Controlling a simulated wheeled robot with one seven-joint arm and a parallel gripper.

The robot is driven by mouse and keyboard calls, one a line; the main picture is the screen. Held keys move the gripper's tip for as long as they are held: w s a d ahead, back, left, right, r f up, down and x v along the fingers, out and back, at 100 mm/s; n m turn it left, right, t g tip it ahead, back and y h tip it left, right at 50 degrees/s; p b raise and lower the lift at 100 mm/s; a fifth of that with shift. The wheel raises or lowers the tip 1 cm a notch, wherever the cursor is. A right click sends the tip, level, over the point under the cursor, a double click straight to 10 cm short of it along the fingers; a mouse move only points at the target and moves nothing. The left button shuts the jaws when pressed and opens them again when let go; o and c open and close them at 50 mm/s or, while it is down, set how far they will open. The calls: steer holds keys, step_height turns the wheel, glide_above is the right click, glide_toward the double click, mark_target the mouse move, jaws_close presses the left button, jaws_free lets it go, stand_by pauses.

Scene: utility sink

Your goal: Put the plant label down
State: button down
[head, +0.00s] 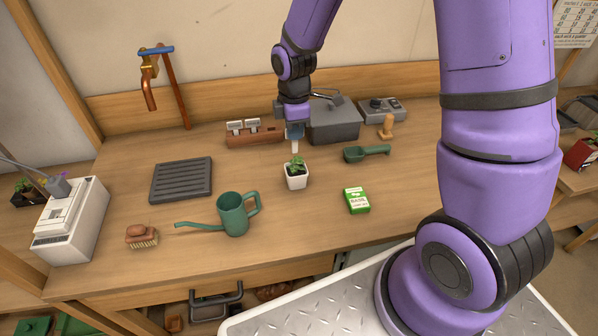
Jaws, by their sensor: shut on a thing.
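My gripper (294,134) is at the back middle of the bench, pointing down. It is shut on a small white plant label (295,147), which hangs upright below the fingers. The label is just above and behind a small plant in a white pot (297,181); I cannot tell whether its tip touches anything. A reddish-brown wooden rack (254,138) holding white labels lies left of my gripper.
A grey box (335,122) stands close right of my gripper. A green scoop (366,153), a wooden dibber (387,127), a green seed packet (356,200) and a green watering can (234,214) are around the pot. A dark ribbed tray (182,180) lies left. The bench between tray and pot is clear.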

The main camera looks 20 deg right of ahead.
step_height(320, 180, down, 9)
stand_by(0.5)
steer(key=shift+f, duration=0.15)
steer(key=c, duration=1.3)
jaws_free()
steer(key=shift+o, duration=0.2)
step_height(320, 180, up, 12)
steer(key=shift+r, duration=0.25)
steer(key=s+d+r+m+t, duration=0.1)
steer(key=s+d+r+m, duration=0.1)
steer(key=s+r+m, duration=0.45)
steer(key=s+d+r+m+t, duration=0.1)
steer(key=s+d+r+t, duration=0.15)
steer(key=r, duration=0.75)
steer(key=s+d+r+m+t, duration=0.1)
steer(key=s+r+m, duration=0.2)
steer(key=s, duration=0.4)
steer(key=s+d+r+m, duration=0.1)
steer(key=s+r+m, duration=0.3)
steer(key=s, duration=0.4)
steer(key=shift+d+r+m+t, duration=0.15)
steer(key=shift+r+m+t, duration=0.2)
steer(key=shift+m, duration=0.4)
